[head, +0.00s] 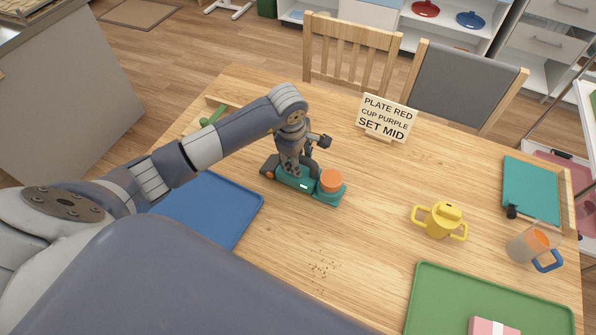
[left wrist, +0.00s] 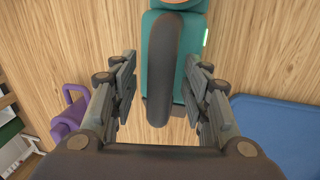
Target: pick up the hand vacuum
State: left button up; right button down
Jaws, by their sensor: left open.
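The hand vacuum (head: 304,185) lies on the wooden table; it has a teal body, an orange round part at one end and a dark handle. My left gripper (head: 293,168) is over the vacuum, pointing down, and hides part of it. In the left wrist view, the vacuum's dark handle (left wrist: 172,70) runs between the two open fingers of my left gripper (left wrist: 163,85), with gaps visible on both sides. My right gripper is not in view.
A blue tray (head: 215,208) lies left of the vacuum. A sign (head: 387,118) stands behind it. A yellow two-handled cup (head: 440,219), a clear mug (head: 527,246) and a green tray (head: 480,290) are to the right. A purple cup (left wrist: 70,115) shows in the wrist view.

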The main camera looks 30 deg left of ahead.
pick_arm(q)
grip_shut()
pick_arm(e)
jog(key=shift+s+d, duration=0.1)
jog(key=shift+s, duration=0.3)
pick_arm(q)
jog(key=shift+w+r, duration=0.15)
jog(key=shift+r, duration=0.15)
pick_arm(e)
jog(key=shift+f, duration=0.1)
